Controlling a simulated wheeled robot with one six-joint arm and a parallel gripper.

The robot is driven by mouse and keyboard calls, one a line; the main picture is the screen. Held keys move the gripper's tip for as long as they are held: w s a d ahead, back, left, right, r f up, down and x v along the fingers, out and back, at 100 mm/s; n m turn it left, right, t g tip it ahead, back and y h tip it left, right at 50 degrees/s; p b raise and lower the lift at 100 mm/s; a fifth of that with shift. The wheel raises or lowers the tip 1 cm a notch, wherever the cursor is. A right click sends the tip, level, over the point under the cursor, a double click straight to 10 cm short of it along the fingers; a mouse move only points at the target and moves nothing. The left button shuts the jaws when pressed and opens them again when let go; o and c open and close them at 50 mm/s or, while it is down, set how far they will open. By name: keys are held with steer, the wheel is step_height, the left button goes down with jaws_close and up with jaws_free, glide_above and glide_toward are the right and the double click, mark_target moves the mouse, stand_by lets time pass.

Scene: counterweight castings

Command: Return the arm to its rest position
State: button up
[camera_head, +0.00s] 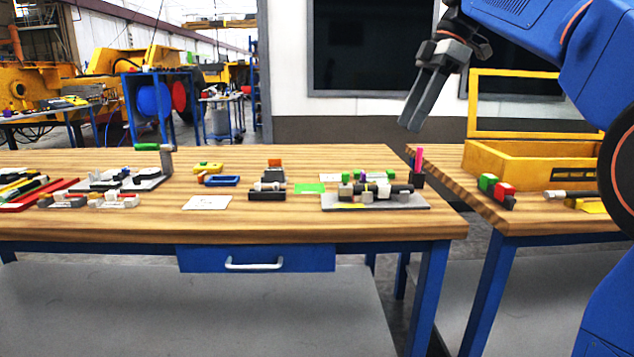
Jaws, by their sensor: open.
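My gripper (427,98) is at the upper right of the head camera view, with its two grey fingers pointing down and to the left. The fingers look close together from this side, and nothing shows between them. It hangs in the air above and behind the right end of the wooden workbench (330,230). My blue arm comes in from the right edge, bent above the second bench. The arm touches nothing that I can see.
A grey fixture plate (400,201) with blocks and a pen cup (417,180) stand at the workbench's right end. A yellow open box (530,160) stands on the right bench. Several tools and parts lie at the left. The front strip of the workbench is clear.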

steer(key=s+d+f+m+t+h, duration=0.1)
steer(key=s+d+f+m, duration=0.2)
steer(key=s+f+m, duration=0.3)
steer(key=s+d+f+m+t+h, duration=0.2)
steer(key=s+f+m, duration=0.4)
steer(key=s+f, duration=0.7)
steer(key=s+d+f+m+t+h, duration=0.1)
steer(key=s+d+f+m, duration=0.3)
steer(key=s+f, duration=0.5)
step_height(320, 180, down, 10)
steer(key=shift+s+f+m+t, duration=0.25)
steer(key=shift+m+t, duration=0.15)
steer(key=shift+m, duration=0.8)
